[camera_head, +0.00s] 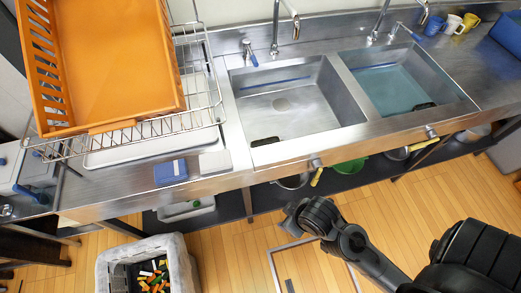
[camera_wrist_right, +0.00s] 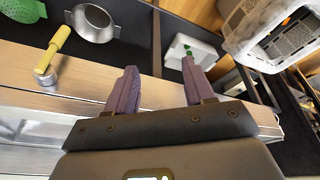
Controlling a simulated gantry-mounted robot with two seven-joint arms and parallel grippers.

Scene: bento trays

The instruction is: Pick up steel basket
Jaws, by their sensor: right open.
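A steel wire basket (camera_head: 203,92) stands on the left drainboard, with a large orange plastic crate (camera_head: 115,60) sitting in it and hiding much of it. A round steel vessel with side handles (camera_wrist_right: 95,22) lies on the dark lower shelf in the right wrist view; I cannot tell whether it is a basket or a pot. My right gripper (camera_wrist_right: 158,70) is open and empty in that view, by the counter's front edge. In the head view, my right arm reaches in from the lower right, below the sinks, with its fingertips hidden. My left gripper is not in view.
Two sink basins (camera_head: 290,100) fill the counter's middle, with taps behind. A blue box (camera_head: 170,171) lies on the front left counter. A white-grey bin (camera_head: 180,262) with colourful pieces stands on the floor. A yellow-handled valve (camera_wrist_right: 53,50) juts from the counter front.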

